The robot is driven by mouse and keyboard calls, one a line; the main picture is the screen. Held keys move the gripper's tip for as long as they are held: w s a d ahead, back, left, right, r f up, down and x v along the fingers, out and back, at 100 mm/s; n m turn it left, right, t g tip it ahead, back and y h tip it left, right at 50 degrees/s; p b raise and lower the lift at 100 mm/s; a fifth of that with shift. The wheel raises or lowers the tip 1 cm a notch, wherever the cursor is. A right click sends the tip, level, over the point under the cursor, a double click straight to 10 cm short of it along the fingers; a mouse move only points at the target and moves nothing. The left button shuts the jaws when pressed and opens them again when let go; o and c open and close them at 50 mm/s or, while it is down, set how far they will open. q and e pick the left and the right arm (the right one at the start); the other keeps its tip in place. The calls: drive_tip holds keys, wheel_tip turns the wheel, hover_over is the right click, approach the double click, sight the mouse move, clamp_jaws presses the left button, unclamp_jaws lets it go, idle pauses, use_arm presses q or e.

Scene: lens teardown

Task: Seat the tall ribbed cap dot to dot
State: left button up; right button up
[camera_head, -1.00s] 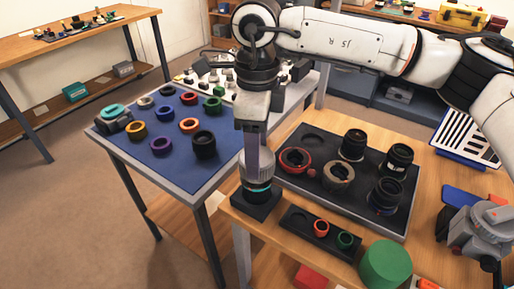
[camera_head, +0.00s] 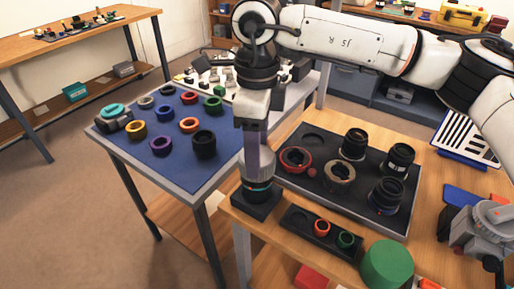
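My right arm comes in from the right, and its gripper (camera_head: 257,160) points straight down at the near left corner of the table. Its fingers are around a tall grey ribbed cap (camera_head: 245,163), with the near finger in front of it. The cap sits upright on or just above a dark lens barrel with a cyan ring (camera_head: 258,184). The barrel stands on a square black block (camera_head: 252,205). Any alignment dots are too small or hidden to make out. My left gripper is not in view.
Right of the block, a dark tray (camera_head: 330,200) holds several black lenses and rings. In front are a small black holder (camera_head: 300,222) with a red and a green ring, and a green cylinder (camera_head: 387,263). A blue mat (camera_head: 180,165) with coloured rings lies left.

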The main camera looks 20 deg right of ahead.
drive_tip(key=shift+f+b, duration=0.3)
drive_tip(key=shift+b, duration=0.05)
idle(0.6)
drive_tip(key=shift+f+b, duration=0.5)
idle(0.8)
